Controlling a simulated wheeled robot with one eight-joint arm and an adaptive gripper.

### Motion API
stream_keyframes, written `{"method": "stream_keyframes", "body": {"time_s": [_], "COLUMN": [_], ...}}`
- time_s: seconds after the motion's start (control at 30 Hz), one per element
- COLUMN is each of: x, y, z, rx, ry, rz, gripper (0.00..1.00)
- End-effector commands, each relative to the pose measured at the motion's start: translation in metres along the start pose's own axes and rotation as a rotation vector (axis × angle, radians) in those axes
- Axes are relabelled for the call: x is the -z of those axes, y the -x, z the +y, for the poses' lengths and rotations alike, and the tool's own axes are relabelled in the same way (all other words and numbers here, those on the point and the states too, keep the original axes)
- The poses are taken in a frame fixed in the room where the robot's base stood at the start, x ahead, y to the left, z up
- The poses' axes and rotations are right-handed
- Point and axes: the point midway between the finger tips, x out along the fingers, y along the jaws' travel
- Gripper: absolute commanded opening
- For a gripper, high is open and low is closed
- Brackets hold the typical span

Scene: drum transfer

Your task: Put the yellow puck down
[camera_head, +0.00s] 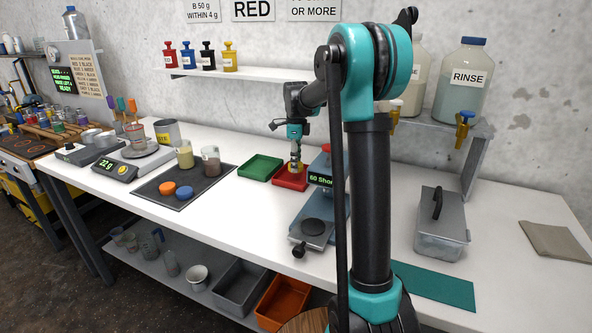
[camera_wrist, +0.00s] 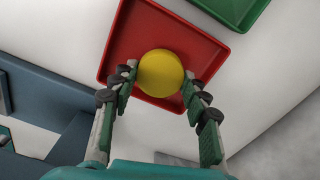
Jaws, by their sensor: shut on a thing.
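The yellow puck (camera_wrist: 161,73) is between the fingertips of my gripper (camera_wrist: 160,85), over the red tray (camera_wrist: 120,52) in the wrist view. My gripper is shut on the puck. In the head view my gripper (camera_head: 296,162) points down at the red tray (camera_head: 290,184), with a little of the yellow puck (camera_head: 291,168) showing at its tips. The puck is inside the tray's outline. I cannot tell whether it touches the tray floor.
A green tray (camera_head: 260,167) is left of the red one. A press-like device with a "60 Shore" display (camera_head: 320,180) stands close on the right. A dark mat (camera_head: 172,198) holds orange and blue pucks and two cups. A shelf with small bottles (camera_head: 208,56) is behind.

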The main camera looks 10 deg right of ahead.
Motion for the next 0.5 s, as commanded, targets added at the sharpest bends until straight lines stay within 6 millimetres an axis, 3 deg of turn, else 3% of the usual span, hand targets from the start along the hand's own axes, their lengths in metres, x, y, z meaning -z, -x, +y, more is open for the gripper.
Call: {"method": "stream_keyframes", "body": {"time_s": [0.23,0.5], "x": [0.0,0.0], "y": [-0.031,-0.033], "z": [0.0,0.0], "rx": [0.0,0.0], "ry": [0.0,0.0], "rz": [0.0,0.0], "gripper": [0.12,0.12]}}
